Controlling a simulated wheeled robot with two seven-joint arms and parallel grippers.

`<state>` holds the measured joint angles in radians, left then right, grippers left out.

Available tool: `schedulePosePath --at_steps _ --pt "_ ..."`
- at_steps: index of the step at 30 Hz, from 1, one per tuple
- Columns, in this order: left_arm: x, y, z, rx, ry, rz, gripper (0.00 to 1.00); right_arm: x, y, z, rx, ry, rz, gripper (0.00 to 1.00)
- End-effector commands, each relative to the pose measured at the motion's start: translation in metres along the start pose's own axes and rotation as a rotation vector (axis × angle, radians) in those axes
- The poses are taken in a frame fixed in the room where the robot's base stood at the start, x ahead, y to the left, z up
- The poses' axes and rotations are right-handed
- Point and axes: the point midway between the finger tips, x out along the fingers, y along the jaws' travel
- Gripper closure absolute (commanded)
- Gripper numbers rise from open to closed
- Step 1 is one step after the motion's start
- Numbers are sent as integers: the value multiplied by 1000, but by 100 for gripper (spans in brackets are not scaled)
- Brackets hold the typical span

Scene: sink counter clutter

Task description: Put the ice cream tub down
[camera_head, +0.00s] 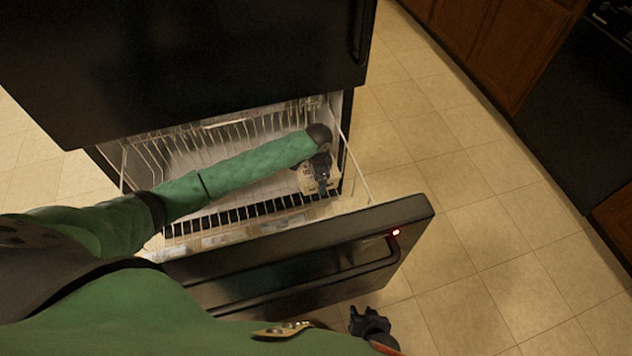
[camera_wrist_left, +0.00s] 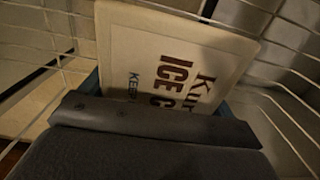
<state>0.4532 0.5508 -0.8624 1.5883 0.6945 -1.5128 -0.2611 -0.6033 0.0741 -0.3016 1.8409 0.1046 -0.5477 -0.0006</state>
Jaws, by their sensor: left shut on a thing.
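The ice cream tub (camera_head: 309,180) is a cream-coloured tub with dark lettering. It is inside the pulled-out freezer drawer, at the right end of the wire basket (camera_head: 175,229). My left gripper (camera_head: 323,180) reaches down into the basket and is shut on the tub. In the left wrist view the tub (camera_wrist_left: 170,62) shows its printed face close beyond the gripper (camera_wrist_left: 160,112), with basket wires around it. I cannot tell whether the tub's underside touches the basket floor. My right gripper (camera_head: 369,322) is low in front of the drawer, away from the tub; its finger gap is unclear.
The black upper fridge door (camera_head: 190,60) is above the basket. Tiled floor (camera_head: 480,190) lies clear to the right, before wooden cabinets (camera_head: 505,45).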

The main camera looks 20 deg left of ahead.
Motion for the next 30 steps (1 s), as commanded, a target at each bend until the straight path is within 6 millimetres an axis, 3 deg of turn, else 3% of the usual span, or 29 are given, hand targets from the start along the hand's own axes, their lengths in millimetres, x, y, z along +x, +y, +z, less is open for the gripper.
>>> schedulePosePath --at_steps 11,22,23,24,30 --pt "36 -1 0 -2 1 0 50 3 0 2 1 1 -1 64" --pt "39 0 0 -1 1 0 50 2 0 3 1 0 0 64" --pt "40 0 1 -1 0 0 9 2 0 3 1 0 0 64" --pt "40 0 1 -1 0 0 1 3 0 3 1 0 0 64" --pt "40 0 0 -1 0 0 0 3 1 3 1 0 0 64"
